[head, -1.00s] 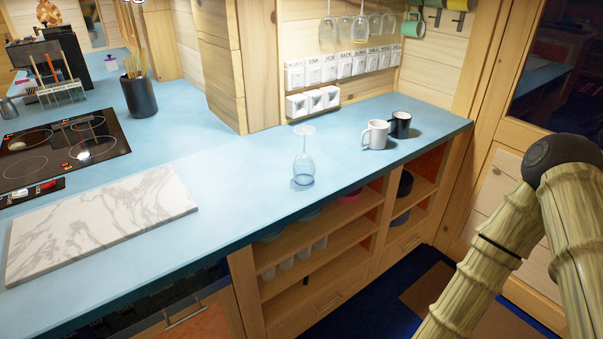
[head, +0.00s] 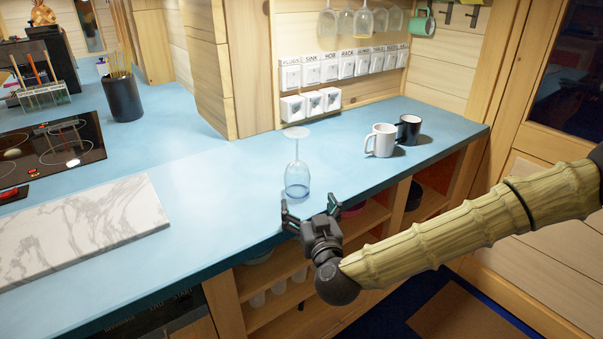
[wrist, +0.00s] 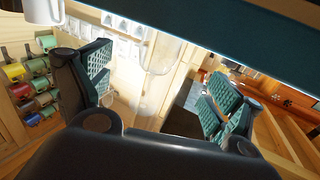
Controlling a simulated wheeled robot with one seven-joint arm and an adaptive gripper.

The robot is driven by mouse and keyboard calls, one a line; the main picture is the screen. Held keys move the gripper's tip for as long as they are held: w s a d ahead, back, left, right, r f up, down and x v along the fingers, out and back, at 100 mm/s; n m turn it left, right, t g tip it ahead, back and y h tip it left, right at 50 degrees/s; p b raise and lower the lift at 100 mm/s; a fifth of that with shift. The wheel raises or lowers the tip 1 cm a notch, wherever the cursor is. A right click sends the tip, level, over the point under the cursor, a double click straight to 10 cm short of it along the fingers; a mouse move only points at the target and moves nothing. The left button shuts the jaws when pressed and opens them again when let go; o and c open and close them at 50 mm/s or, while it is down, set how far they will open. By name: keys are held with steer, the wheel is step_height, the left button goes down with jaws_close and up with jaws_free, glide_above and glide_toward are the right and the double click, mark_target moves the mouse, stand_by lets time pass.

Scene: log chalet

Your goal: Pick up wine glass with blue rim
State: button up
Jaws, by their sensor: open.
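The wine glass with the blue rim (head: 297,182) stands upside down near the front edge of the blue counter. Its blue rim is on the counter and its foot is on top. My gripper (head: 309,204) is open and empty at the counter's front edge, just in front of the glass and slightly to its right. In the wrist view, the clear glass (wrist: 164,52) shows between the two spread fingers of my gripper (wrist: 157,75), beyond them. I see no contact with it.
A white mug (head: 381,140) and a black mug (head: 409,128) stand on the counter (head: 230,170) to the right. A marble board (head: 85,225) lies to the left. More glasses (head: 345,22) hang above labelled switches. The counter around the glass is clear.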

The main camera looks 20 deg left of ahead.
mark_target(300, 186)
steer(key=shift+w+a+r, duration=0.15)
steer(key=shift+w+a, duration=0.05)
steer(key=shift+w, duration=0.1)
steer(key=x, duration=0.4)
steer(key=shift+w+a+p, duration=0.1)
steer(key=shift+p, duration=0.2)
steer(key=shift+w+a, duration=0.1)
steer(key=shift+w, duration=0.05)
steer(key=shift+p+x, duration=0.6)
steer(key=shift+x, duration=1.9)
steer(key=c, duration=1.2)
